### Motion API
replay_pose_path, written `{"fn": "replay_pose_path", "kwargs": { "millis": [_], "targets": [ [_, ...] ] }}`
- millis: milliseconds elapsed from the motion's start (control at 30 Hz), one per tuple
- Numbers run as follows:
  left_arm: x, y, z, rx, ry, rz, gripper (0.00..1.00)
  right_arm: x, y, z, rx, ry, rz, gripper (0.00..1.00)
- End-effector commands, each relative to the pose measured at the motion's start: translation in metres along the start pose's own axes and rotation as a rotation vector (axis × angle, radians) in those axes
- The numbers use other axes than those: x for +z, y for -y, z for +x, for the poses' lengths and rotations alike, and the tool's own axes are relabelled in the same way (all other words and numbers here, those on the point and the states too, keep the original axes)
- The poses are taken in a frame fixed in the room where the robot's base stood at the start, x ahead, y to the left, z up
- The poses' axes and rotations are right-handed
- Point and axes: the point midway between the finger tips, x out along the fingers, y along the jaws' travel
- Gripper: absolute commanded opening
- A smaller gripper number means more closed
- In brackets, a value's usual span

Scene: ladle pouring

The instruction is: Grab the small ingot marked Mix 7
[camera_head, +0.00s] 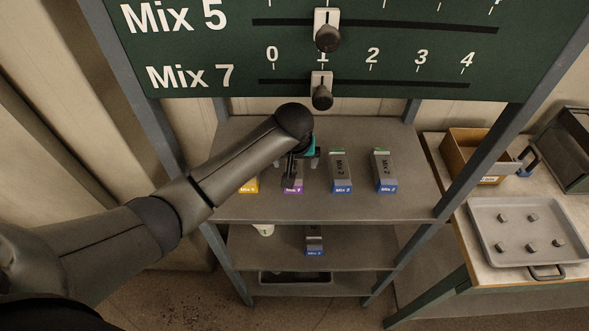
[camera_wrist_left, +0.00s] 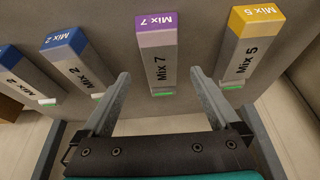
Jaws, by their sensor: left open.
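The Mix 7 ingot (camera_head: 292,189) is a grey block with a purple end label. It lies on the upper shelf and is partly hidden by my left gripper (camera_head: 300,165) in the head view. In the left wrist view the Mix 7 ingot (camera_wrist_left: 157,60) lies ahead between the two fingers of my left gripper (camera_wrist_left: 158,76). The fingers are spread, with nothing held. I cannot tell how high they are above the ingot. My right gripper is not in view.
The yellow-labelled Mix 5 ingot (camera_wrist_left: 245,50) lies close beside one finger. Two blue-labelled Mix 2 ingots (camera_head: 341,172) (camera_head: 384,171) lie to the right in the head view. A green slider board (camera_head: 400,45) overhangs the shelf (camera_head: 390,207). A metal tray (camera_head: 483,220) sits on the right-hand table.

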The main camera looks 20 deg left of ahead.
Motion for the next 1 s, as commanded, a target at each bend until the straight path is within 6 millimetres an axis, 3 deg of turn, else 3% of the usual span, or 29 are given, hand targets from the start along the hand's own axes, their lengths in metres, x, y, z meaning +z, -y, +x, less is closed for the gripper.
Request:
{"fn": "replay_pose_path", "kwargs": {
  "millis": [233,567,1000],
  "targets": [
    [0.000,0.002,0.030,-0.001,0.000,0.001,0.96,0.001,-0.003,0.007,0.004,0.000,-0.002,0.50],
    [0.000,0.002,0.034,0.000,-0.001,0.001,0.96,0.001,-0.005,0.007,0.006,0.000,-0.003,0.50],
    [0.000,0.002,0.034,0.000,-0.001,0.001,0.48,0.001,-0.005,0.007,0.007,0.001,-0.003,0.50]
  ]
}}
